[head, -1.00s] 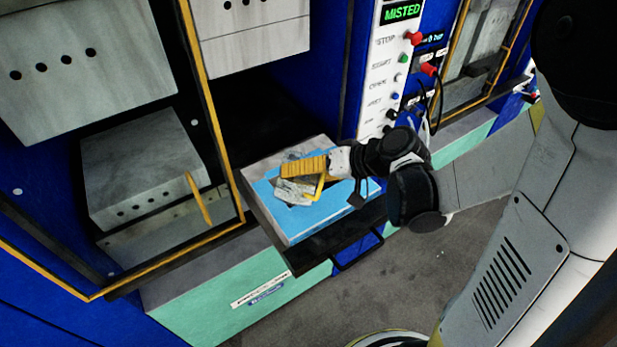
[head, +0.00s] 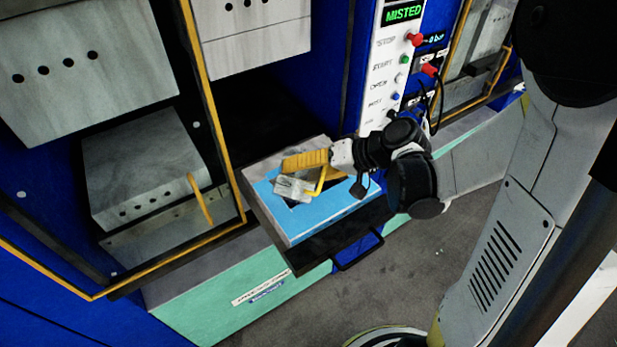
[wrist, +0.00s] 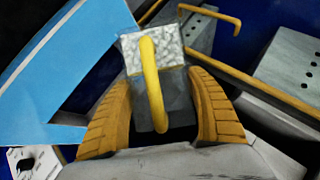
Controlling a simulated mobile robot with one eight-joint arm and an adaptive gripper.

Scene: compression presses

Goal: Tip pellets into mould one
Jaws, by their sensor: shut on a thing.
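My gripper (head: 306,161), with yellow ribbed fingers, is shut on a small grey scoop (head: 292,188) with a yellow loop handle (head: 324,180). In the wrist view the scoop (wrist: 152,95) lies between the fingers, and pale, speckled pellets (wrist: 152,48) show at its far end. The scoop is above a light blue mould (head: 318,213) that has a dark opening, partly hidden by the scoop. The mould's blue face (wrist: 60,75) fills the left of the wrist view. I cannot tell whether pellets lie in the opening.
The mould rests on a pulled-out dark tray (head: 310,252) at the press opening. A yellow-edged guard frame (head: 215,110) stands to the left, with grey press blocks (head: 140,165) behind it. The control panel (head: 385,75) reads "MISTED". Open floor lies in front.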

